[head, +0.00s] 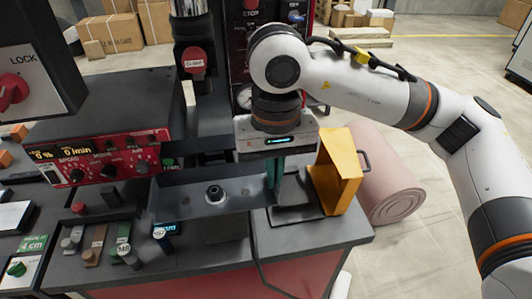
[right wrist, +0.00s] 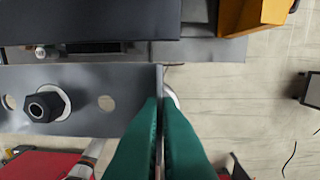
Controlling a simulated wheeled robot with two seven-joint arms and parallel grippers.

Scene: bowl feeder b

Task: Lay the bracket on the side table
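The bracket (head: 180,203) is a long grey metal channel with an upright end plate on its right, on the dark bench in the head view. In the right wrist view the bracket (right wrist: 85,112) shows holes and a dark hex nut (right wrist: 46,104) on a washer. My right gripper (head: 274,178) points down at the bracket's right end. In the wrist view its green fingers (right wrist: 160,112) are closed together on the thin end plate. A dark top (head: 330,232) at the bench's right end may be the side table; I cannot tell surely. My left gripper is out of view.
A yellow angled part (head: 338,172) stands just right of my gripper. A red-fronted control box (head: 105,160) and several small labelled blocks lie left of the bracket. A pink roll (head: 385,180) lies on the floor beyond the right edge.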

